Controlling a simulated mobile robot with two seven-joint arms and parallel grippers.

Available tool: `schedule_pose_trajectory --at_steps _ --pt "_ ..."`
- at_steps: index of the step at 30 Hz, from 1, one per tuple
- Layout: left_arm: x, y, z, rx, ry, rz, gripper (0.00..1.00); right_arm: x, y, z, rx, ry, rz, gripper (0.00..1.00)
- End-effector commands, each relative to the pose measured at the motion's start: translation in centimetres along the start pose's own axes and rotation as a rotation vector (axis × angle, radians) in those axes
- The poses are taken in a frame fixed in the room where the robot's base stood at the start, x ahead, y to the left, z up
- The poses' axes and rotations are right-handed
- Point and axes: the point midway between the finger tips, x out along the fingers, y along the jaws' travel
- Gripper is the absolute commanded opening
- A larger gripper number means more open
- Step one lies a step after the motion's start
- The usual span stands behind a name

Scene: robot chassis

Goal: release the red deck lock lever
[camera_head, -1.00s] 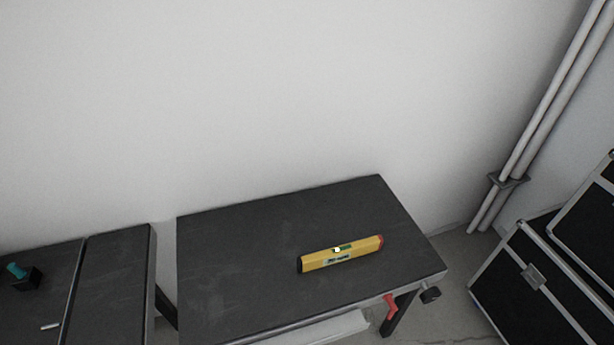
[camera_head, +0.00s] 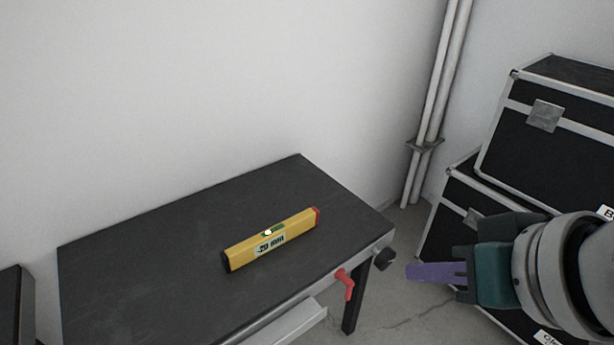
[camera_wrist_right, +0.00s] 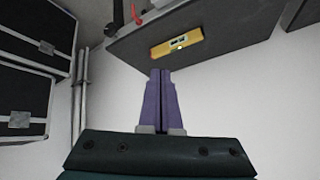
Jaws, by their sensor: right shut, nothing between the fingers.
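The red deck lock lever (camera_head: 345,283) sits on the front edge of the dark table (camera_head: 150,290), near its right corner, with its handle hanging down. It also shows small at the top of the right wrist view (camera_wrist_right: 137,14). My right gripper (camera_head: 409,271) comes in from the right of the head view, with purple fingers shut and empty. Its fingertips are to the right of the lever and apart from it in the picture. In the right wrist view the two fingers (camera_wrist_right: 160,72) lie together. My left gripper is in neither view.
A yellow spirit level (camera_head: 272,240) lies on the table. A black knob (camera_head: 385,258) sticks out at the table's right corner. Black cases with metal edges (camera_head: 550,150) are stacked at the right. White pipes (camera_head: 432,110) run up the wall. Bare floor shows between table and cases.

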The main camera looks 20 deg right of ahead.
Motion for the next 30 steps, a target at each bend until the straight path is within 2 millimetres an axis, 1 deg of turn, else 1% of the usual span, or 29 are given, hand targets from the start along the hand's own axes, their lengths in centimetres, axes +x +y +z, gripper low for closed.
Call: schedule_pose_trajectory --at_steps 1,6,14,15,20,21,26,30 --pt "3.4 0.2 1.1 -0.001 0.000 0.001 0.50 3.1 0.8 1.4 0.033 0.023 -0.005 0.00" --pt "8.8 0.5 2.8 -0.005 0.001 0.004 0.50 8.5 2.2 2.6 0.154 0.103 -0.032 0.00" --pt "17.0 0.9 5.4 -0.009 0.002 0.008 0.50 16.4 4.4 4.3 0.340 0.224 -0.086 0.00" --pt "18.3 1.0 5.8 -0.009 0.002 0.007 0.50 17.5 4.8 4.6 0.369 0.242 -0.096 0.00" --pt "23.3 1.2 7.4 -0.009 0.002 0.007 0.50 22.1 6.3 5.7 0.483 0.314 -0.139 0.00" --pt "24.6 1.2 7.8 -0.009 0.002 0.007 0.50 23.2 6.7 6.0 0.511 0.332 -0.151 0.00" --pt "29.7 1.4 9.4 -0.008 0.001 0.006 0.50 27.6 8.3 7.1 0.624 0.403 -0.202 0.00" --pt "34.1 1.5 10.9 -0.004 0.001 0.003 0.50 31.3 9.8 8.2 0.721 0.462 -0.251 0.00"
